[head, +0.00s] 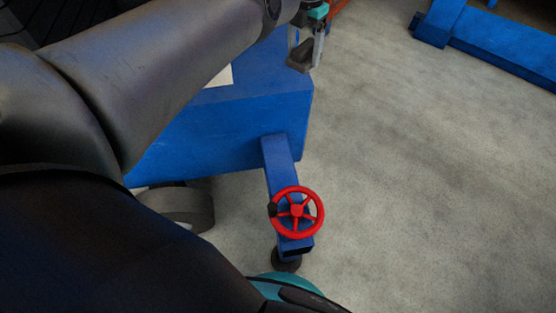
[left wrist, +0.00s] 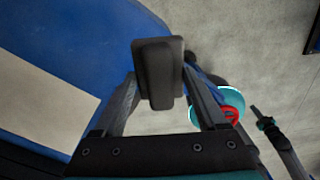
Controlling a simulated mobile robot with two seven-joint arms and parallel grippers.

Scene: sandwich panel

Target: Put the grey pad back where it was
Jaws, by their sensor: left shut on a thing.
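The grey pad (left wrist: 158,72) is a small dark block with rounded edges. It is held between the two fingertips of my left gripper (left wrist: 157,92) in the left wrist view. In the head view my left gripper (head: 304,50) is at the top middle, above the far right edge of the blue bench (head: 225,125), with the dark pad (head: 300,56) low between its fingers. I cannot tell whether the pad touches anything below. A slim dark and teal part at the right of the left wrist view looks like my right gripper (left wrist: 262,122); its fingers are too small to read.
A red handwheel (head: 297,212) sits on a blue leg that sticks out from the bench. A pale sheet (head: 220,77) lies on the bench top, partly behind my left arm. Another blue frame (head: 500,52) lies at the upper right. The grey floor between is clear.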

